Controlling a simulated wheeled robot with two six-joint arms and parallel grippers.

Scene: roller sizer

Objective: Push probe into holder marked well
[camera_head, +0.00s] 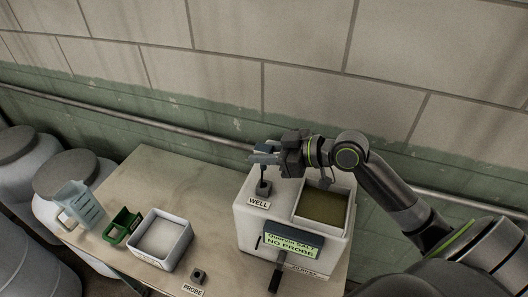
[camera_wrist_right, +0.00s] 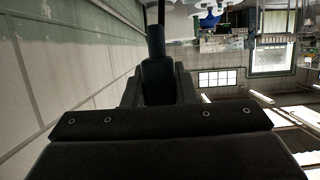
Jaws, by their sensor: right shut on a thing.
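My right gripper (camera_head: 264,153) is over the holder marked WELL (camera_head: 263,188) on the white machine. It is shut on the probe, whose dark round handle (camera_wrist_right: 157,70) sits between the jaws in the right wrist view, with a thinner stem beyond it. In the head view a thin dark stem runs down from the fingers toward the WELL holder, roughly upright. I cannot tell whether its tip is inside the holder or just above it. My left gripper is not in view.
The machine's display (camera_head: 290,245) reads NO PROBE. An open bath (camera_head: 323,206) lies right of the WELL holder. A small holder marked PROBE (camera_head: 197,276) stands at the table's front. A white tray (camera_head: 161,239), green scoop (camera_head: 122,225) and clear jug (camera_head: 80,206) stand left.

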